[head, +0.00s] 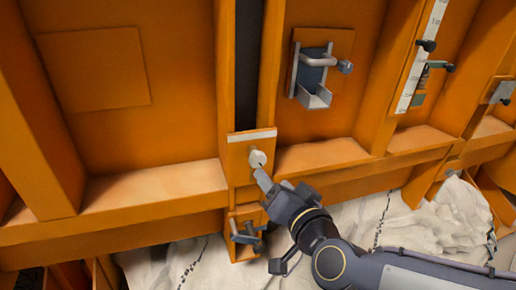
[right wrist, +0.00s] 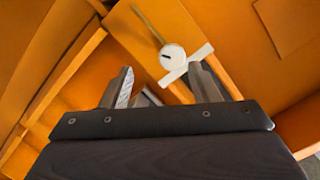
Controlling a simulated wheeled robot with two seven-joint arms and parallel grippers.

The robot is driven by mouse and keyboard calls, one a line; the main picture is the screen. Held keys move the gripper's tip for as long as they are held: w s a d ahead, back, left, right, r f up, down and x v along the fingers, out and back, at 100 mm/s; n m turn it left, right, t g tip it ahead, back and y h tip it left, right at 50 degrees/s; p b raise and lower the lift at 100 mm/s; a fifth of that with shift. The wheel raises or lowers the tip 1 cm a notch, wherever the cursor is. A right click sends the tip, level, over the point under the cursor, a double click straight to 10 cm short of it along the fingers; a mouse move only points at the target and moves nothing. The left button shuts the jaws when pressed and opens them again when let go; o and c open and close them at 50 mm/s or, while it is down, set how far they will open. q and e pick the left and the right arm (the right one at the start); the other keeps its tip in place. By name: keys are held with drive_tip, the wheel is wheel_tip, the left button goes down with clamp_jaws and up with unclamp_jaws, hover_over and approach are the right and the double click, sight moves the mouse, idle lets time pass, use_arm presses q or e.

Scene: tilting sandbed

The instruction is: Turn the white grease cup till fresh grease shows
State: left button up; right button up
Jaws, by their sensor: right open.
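The white grease cup (head: 257,158) is a small round knob on an orange bracket plate (head: 238,150) below a dark vertical slot. In the right wrist view the cup (right wrist: 172,55) shows as a white disc with a small dark mark, beyond the fingertips and nearer the right finger. My right gripper (head: 262,178) is just below the cup in the head view. In the right wrist view the right gripper (right wrist: 160,85) has its fingers apart with nothing between them. I cannot tell whether a finger touches the cup. No fresh grease can be made out. My left gripper is not in view.
A clamp with a grey bracket (head: 314,85) is on the orange wall to the right. A white scale (head: 420,60) with black knobs stands farther right. A bolted fitting (head: 246,235) sits below the cup. White crumpled sheeting (head: 370,225) lies under the orange beam.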

sight(259, 162)
drive_tip(key=n+p, duration=0.1)
drive_tip(key=p, duration=0.1)
drive_tip(key=a+n+h+p, duration=0.1)
drive_tip(key=p, duration=0.1)
drive_tip(key=w+r+n+p, duration=0.1)
drive_tip(key=p, duration=0.1)
drive_tip(key=shift+a+p, duration=0.3)
drive_tip(key=shift+p, duration=0.1)
drive_tip(key=w+n+p, duration=0.2)
drive_tip(key=p, duration=0.1)
drive_tip(key=w+a+n+p, duration=0.1)
drive_tip(key=w+n+p, duration=0.1)
drive_tip(key=w+a+n+h+p, duration=0.1)
drive_tip(key=w+p, duration=0.1)
drive_tip(key=p, duration=0.1)
drive_tip(key=shift+a+r+n+t+p, duration=0.1)
drive_tip(key=shift+r+n+t+p, duration=0.2)
drive_tip(key=shift+r+n+t, duration=0.1)
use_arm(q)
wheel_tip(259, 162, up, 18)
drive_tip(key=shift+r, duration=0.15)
use_arm(e)
drive_tip(key=c, duration=1)
